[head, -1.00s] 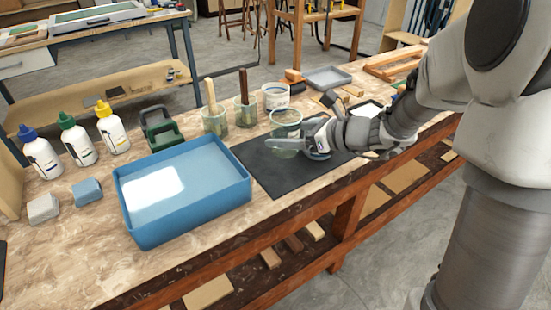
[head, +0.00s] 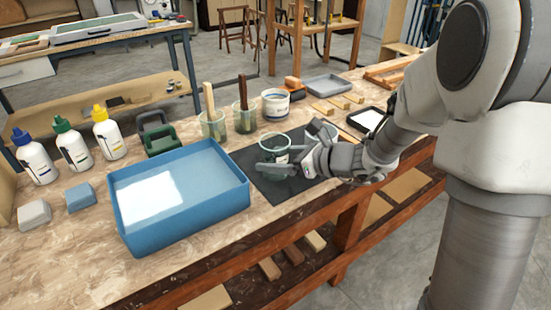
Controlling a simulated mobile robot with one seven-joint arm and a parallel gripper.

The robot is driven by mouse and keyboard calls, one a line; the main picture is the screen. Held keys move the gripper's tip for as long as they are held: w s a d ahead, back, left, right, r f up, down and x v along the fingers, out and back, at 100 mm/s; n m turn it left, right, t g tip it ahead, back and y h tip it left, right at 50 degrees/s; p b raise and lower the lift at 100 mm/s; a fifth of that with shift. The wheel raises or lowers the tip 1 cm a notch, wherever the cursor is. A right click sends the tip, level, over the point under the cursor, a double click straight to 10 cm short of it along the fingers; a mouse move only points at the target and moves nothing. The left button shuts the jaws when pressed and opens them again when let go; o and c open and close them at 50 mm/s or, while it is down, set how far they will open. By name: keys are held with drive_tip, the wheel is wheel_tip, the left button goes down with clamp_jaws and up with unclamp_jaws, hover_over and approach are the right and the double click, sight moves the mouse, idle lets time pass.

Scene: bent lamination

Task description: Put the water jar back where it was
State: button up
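The water jar is a clear, greenish glass jar (head: 275,146) in the middle of the head view, upright over the left part of the dark mat (head: 268,190). My gripper (head: 296,150) reaches in from the right, with one finger crossing low in front of the jar and the other behind it to the right. It appears shut on the jar, which has moved along with it. The jar's lower part is partly hidden by the near finger. I cannot tell whether its base touches the mat.
Two jars with brushes (head: 212,122) (head: 244,116) and a white tub (head: 275,103) stand behind. A blue tray (head: 182,240) lies left of the mat. Several bottles (head: 74,148) stand far left. A black-rimmed tray (head: 366,120) lies right. The mat's front is clear.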

drive_tip(key=o, duration=0.3)
drive_tip(key=shift+r, duration=0.1)
drive_tip(key=shift+s+d+r+p, duration=0.1)
drive_tip(key=shift+d+r+p, duration=0.15)
drive_tip(key=shift+p, duration=0.15)
drive_tip(key=p+v, duration=0.3)
drive_tip(key=v, duration=0.8)
drive_tip(key=shift+s, duration=0.15)
drive_tip(key=s+r+n+g+h, duration=0.2)
drive_tip(key=s+n+h, duration=0.1)
drive_tip(key=s+n, duration=0.55)
drive_tip(key=s+r+n+g+h, duration=0.2)
drive_tip(key=s+n+h, duration=0.2)
drive_tip(key=s+n, duration=0.5)
drive_tip(key=s+d+r+n+t+h, duration=0.1)
drive_tip(key=d+r+n+t+h, duration=0.15)
drive_tip(key=d+n+h, duration=0.35)
drive_tip(key=shift+n+y, duration=0.55)
drive_tip(key=shift+y, duration=0.35)
drive_tip(key=r+p, duration=1.7)
drive_tip(key=r, duration=0.1)
drive_tip(key=shift+s+a+r+p, duration=0.2)
drive_tip(key=shift+a+p, duration=0.2)
